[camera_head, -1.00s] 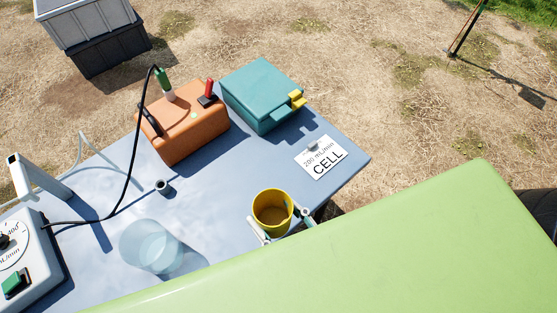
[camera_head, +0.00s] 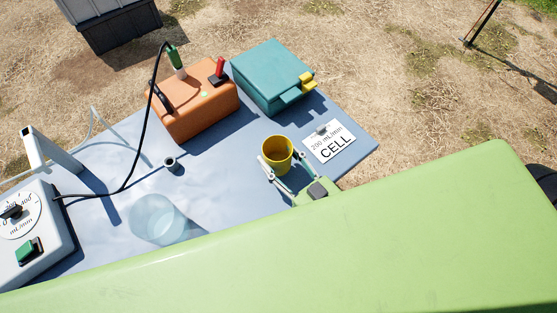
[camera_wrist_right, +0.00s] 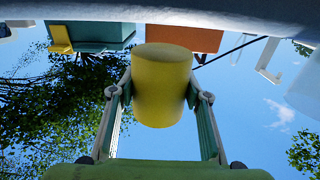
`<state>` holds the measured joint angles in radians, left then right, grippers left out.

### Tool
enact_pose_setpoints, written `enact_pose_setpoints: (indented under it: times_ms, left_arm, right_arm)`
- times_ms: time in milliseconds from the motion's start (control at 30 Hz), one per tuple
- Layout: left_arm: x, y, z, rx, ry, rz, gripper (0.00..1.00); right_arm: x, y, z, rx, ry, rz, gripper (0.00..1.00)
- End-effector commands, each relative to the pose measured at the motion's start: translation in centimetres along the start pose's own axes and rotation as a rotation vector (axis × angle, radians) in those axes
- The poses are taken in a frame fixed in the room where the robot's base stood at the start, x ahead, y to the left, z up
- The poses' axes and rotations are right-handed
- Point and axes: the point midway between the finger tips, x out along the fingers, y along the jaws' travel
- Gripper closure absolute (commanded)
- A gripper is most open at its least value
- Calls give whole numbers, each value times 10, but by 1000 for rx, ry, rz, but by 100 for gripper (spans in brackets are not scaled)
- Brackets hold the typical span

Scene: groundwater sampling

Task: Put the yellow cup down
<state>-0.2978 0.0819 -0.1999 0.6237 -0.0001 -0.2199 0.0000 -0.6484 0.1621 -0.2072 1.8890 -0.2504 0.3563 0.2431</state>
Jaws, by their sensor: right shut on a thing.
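My right gripper (camera_head: 285,172) is shut on the yellow cup (camera_head: 277,154), with one finger on each side of it. The cup is upright with its open top showing, over the blue-grey table (camera_head: 225,190) and left of the CELL card (camera_head: 329,142). In the right wrist view, which is upside down, the cup (camera_wrist_right: 161,85) sits between the fingertips of the right gripper (camera_wrist_right: 160,95). My left gripper is not in view.
A teal box (camera_head: 268,75) with a yellow latch and an orange case (camera_head: 200,108) stand at the back. A clear beaker (camera_head: 157,220) and a small dark-topped tube (camera_head: 171,164) stand to the left. A white dial unit (camera_head: 35,235) is at far left.

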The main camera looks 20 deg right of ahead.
Motion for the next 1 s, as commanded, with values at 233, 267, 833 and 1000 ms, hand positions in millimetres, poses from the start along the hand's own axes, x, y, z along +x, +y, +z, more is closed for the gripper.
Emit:
enact_pose_setpoints:
  times_ms: [233, 267, 833, 1000]
  left_arm:
    - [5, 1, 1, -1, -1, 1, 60]
    - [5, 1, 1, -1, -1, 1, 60]
    - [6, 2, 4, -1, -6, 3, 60]
    - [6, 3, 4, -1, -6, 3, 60]
  right_arm:
    - [4, 3, 32, 1, -1, 2, 82]
    - [4, 3, 33, 1, -1, 2, 82]
    - [3, 3, 38, 0, -1, 0, 39]
    - [3, 3, 38, 0, -1, 0, 39]
